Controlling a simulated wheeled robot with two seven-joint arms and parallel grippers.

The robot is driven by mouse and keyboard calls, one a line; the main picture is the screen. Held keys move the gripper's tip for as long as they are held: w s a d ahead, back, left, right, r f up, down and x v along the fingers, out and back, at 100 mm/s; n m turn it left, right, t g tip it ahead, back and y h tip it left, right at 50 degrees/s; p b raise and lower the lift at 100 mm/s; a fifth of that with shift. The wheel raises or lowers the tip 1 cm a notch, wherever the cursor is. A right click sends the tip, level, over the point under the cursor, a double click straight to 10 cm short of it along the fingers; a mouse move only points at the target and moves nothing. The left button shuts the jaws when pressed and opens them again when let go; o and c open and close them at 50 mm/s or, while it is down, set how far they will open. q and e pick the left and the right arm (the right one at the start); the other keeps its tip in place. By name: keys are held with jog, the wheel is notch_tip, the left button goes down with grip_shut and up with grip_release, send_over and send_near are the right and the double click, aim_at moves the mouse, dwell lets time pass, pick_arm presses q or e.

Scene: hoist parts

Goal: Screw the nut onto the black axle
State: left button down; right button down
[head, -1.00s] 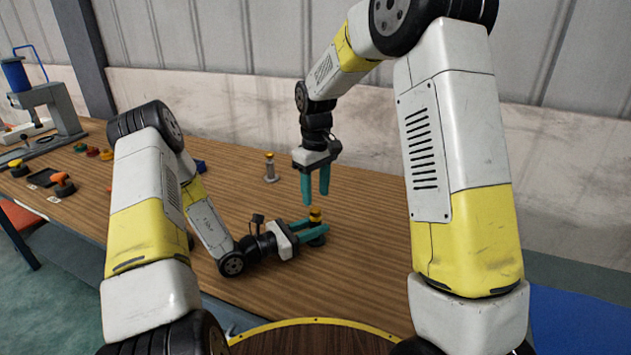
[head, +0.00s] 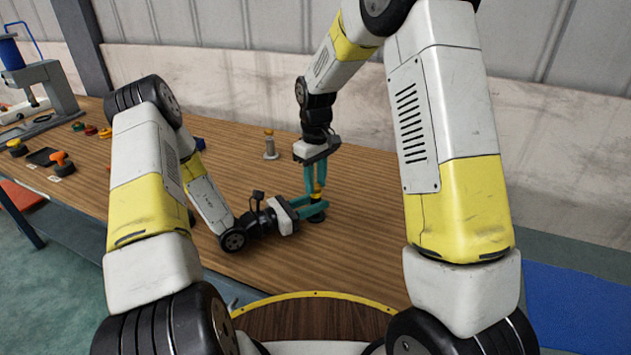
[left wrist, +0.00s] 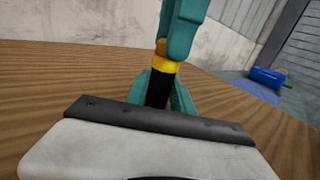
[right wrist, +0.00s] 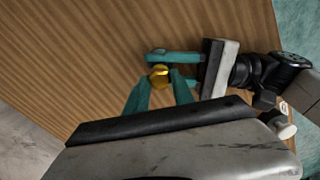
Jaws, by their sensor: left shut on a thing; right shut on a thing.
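The black axle (left wrist: 158,88) stands upright on the table; its base shows in the head view (head: 316,217). My left gripper (head: 312,208) reaches in low from the left and is shut around the axle, with a finger on each side. The yellow nut (left wrist: 165,66) sits at the top of the axle, with an orange-brown end above it; it also shows in the right wrist view (right wrist: 159,75). My right gripper (head: 317,188) points straight down from above and is shut on the nut, partly hiding it. How far the nut is threaded cannot be seen.
A grey post with a yellow top (head: 269,145) stands behind on the wooden table (head: 390,220). An orange-topped knob (head: 60,162), several small coloured parts and a press (head: 40,80) are at the far left. The table right of the grippers is clear.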

jog(key=c, duration=1)
grip_release()
jog(key=shift+r, duration=0.1)
notch_tip(320, 180, up, 12)
pick_arm(q)
jog(key=c, duration=1)
grip_release()
